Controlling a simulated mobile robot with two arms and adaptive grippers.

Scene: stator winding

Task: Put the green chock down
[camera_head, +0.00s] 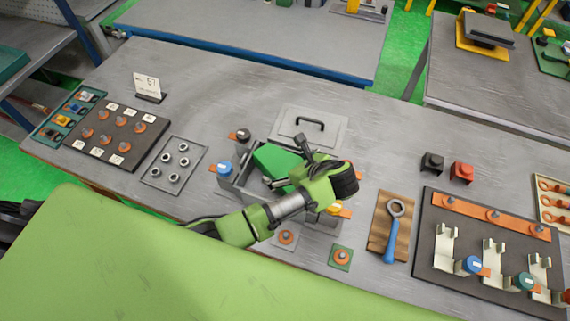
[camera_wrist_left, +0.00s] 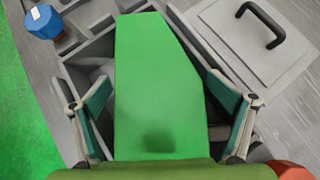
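The green chock (camera_head: 275,161) is a bright green block with a sloped end, at the grey compartment box (camera_head: 238,185) in the head view. In the left wrist view the chock (camera_wrist_left: 158,85) fills the middle, above the box's compartments. My left gripper (camera_wrist_left: 160,100) has one finger along each side of it. Whether the chock rests on the box floor is hidden. My right gripper is not in view.
A grey lid with a black handle (camera_head: 310,127) lies behind the box. A blue-topped part (camera_head: 223,167) sits at its left. A plate with several nuts (camera_head: 174,165) lies further left. A wrench on a wooden board (camera_head: 391,226) lies to the right. The bench behind is mostly clear.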

